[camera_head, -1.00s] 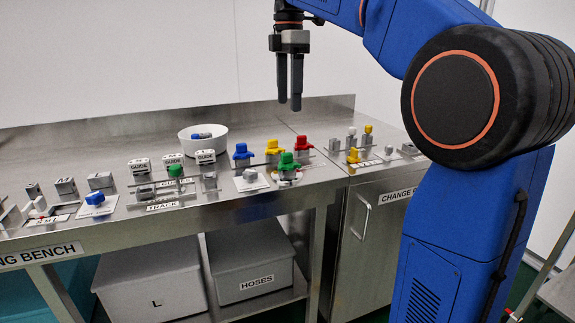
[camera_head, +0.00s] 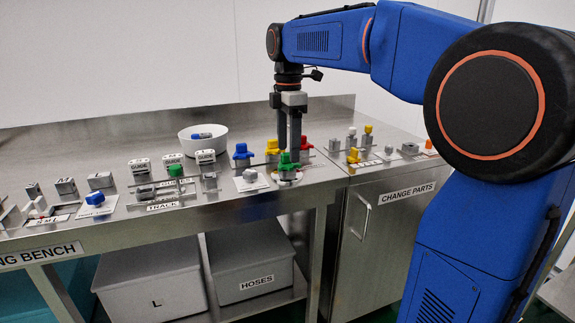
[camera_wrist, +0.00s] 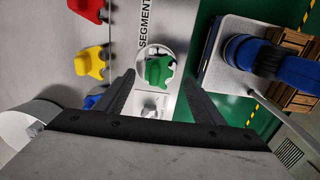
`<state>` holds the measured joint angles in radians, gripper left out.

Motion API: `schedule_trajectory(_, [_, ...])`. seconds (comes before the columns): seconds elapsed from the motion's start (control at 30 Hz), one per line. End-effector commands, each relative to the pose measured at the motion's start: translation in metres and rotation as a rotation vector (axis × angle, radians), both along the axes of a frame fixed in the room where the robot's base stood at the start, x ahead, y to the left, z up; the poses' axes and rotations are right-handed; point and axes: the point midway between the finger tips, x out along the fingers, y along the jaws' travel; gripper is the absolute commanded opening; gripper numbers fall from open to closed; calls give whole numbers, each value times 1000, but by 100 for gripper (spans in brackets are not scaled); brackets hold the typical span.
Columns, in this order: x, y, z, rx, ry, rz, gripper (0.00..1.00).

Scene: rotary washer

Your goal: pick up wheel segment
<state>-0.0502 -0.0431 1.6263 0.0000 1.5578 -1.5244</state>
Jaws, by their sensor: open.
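A green wheel segment (camera_head: 287,162) stands on a small round plate near the bench's front edge. The wrist view shows the green segment (camera_wrist: 158,71) beside the SEGMENT label. Red (camera_head: 305,144), yellow (camera_head: 272,147) and blue (camera_head: 242,152) pieces of similar shape stand on metal blocks behind and left of it. My gripper (camera_head: 288,149) points down just above the green segment, fingers apart. In the wrist view, my fingers (camera_wrist: 160,80) lie either side of the green segment with nothing held. Whether the tips reach down beside it, I cannot tell.
A white bowl (camera_head: 203,142) with a blue-ended item stands behind the row. A grey knob on a white plate (camera_head: 250,179) is left of the green segment. Smaller yellow and white parts stand at right. The bench's front edge is close.

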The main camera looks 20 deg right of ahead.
Motion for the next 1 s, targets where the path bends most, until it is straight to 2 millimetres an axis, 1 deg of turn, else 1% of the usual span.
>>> schedule_trajectory(0.03, [0, 0, -8, 0, 3, 0, 63])
schedule_trajectory(0.1, [1, 0, -17, 0, 2, 0, 63])
schedule_trajectory(0.2, [1, 0, -26, 0, 1, 0, 63])
schedule_trajectory(0.3, [1, 0, -31, 0, 1, 0, 63])
schedule_trajectory(0.5, [1, 0, -31, 0, 0, 0, 63])
schedule_trajectory(0.53, [1, 0, -31, 0, 0, 0, 60])
schedule_trajectory(0.57, [1, 0, -31, 0, 0, 0, 53])
schedule_trajectory(0.6, [1, 0, -31, 0, 0, 0, 44])
schedule_trajectory(0.67, [1, 0, -31, 0, 0, 0, 29])
schedule_trajectory(0.7, [1, 0, -31, 0, 0, 0, 20])
schedule_trajectory(0.73, [1, 0, -31, 0, 0, 0, 12])
schedule_trajectory(0.77, [1, 0, -31, 0, 0, 0, 9])
schedule_trajectory(1.0, [1, 0, -30, 0, 0, 0, 9])
